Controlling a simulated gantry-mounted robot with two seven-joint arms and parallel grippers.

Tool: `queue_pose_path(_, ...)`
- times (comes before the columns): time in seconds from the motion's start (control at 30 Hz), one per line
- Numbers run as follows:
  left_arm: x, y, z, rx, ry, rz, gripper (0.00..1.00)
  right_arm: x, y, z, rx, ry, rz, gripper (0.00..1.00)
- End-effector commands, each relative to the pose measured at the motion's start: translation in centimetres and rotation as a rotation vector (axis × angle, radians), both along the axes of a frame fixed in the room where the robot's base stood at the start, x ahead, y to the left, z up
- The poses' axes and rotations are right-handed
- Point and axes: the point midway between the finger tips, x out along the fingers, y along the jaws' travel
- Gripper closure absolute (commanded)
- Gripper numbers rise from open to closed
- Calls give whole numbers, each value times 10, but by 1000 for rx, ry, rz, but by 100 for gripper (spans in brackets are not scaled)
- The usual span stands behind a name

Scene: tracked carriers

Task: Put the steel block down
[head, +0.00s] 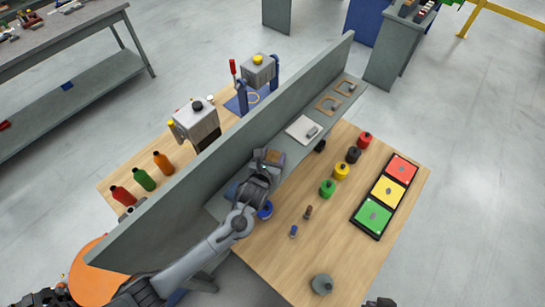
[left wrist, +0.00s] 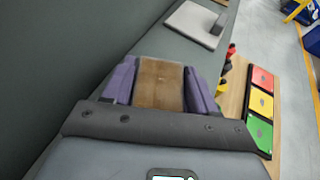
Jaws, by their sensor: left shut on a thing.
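My left gripper (head: 266,160) is over the grey shelf beside the long upright panel. In the left wrist view its purple fingers (left wrist: 160,84) are shut on a brown, worn-looking block, which I take to be the steel block (left wrist: 160,88). Its lower part is hidden, so I cannot tell whether it touches the shelf. A white plate (head: 299,128) with a small grey piece (head: 312,132) lies on the shelf farther along, and also shows in the wrist view (left wrist: 190,22). A dark tip at the bottom edge seems to be my right gripper (head: 380,302); its jaws cannot be made out.
The grey panel (head: 225,140) stands close left of the gripper. Brown plates (head: 327,104) lie farther along the shelf. Coloured bottles (head: 341,172) and a red-yellow-green tray (head: 373,216) stand on the wooden table, right. The table's near middle is mostly clear.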

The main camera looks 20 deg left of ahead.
Motion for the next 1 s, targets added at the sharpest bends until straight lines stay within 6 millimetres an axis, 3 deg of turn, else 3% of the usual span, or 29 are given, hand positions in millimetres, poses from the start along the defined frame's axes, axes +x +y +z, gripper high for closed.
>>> queue_pose_path(0.17,1,0,1,-2,-8,1,100,0,1,1,4,0,-3,100)
queue_pose_path(0.2,0,0,-3,0,0,0,37,0,1,1,5,0,-4,100)
queue_pose_path(0.33,0,0,-3,0,0,0,17,0,2,1,8,-1,-5,100)
queue_pose_path(0.7,0,0,0,-1,0,0,17,0,2,0,8,-1,-6,100)
queue_pose_path(1.0,-36,-1,14,1,-1,-1,17,0,1,-1,1,-1,-1,100)
